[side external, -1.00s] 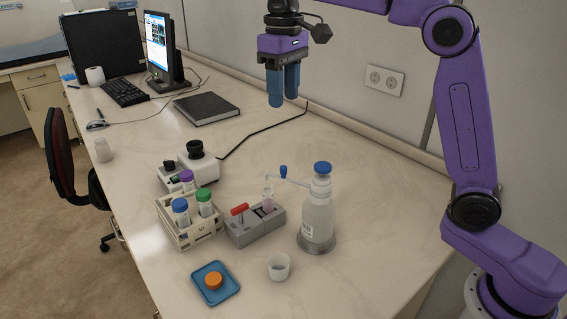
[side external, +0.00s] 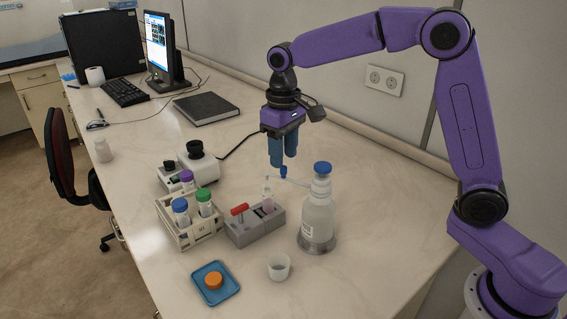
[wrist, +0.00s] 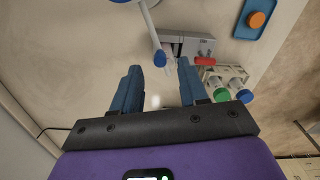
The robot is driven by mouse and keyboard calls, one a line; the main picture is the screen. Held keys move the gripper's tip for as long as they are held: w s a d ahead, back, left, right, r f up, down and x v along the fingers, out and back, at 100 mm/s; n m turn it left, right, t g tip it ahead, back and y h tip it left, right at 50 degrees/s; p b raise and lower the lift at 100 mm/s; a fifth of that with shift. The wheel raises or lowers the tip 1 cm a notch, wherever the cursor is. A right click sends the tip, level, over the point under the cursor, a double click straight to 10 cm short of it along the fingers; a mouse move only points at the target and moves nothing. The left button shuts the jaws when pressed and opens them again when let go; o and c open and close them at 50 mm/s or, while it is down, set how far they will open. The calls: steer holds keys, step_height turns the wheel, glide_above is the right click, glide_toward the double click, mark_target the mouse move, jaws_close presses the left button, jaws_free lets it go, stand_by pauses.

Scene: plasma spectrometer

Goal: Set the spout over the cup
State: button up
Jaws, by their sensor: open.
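The spout (side external: 298,182) is a thin pale tube reaching left from the neck of a blue-capped clear bottle (side external: 318,218). A small blue knob (side external: 283,172) stands up on the spout near its outer end. The spout points over the grey block, away from the cup. The white cup (side external: 278,267) stands on the bench in front of the bottle and is out of the wrist view. My gripper (side external: 283,163) is open, pointing down, close above the blue knob. In the wrist view the knob (wrist: 159,58) lies ahead of the gap between the blue fingers (wrist: 160,85); contact is not visible.
The grey block (side external: 256,224) with a red handle and a vial stands left of the bottle. A tube rack (side external: 188,230), a blue tray (side external: 216,283) with an orange cap, and a white instrument (side external: 197,168) stand nearby. The bench right of the bottle is clear.

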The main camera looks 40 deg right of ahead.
steer(key=shift+f, duration=1.75)
jaws_close()
steer(key=shift+s+a, duration=0.1)
steer(key=shift+a, duration=0.05)
steer(key=s+a+n, duration=0.5)
steer(key=s+n, duration=0.4)
steer(key=n, duration=0.6)
steer(key=shift+s, duration=0.3)
steer(key=shift+r, duration=0.1)
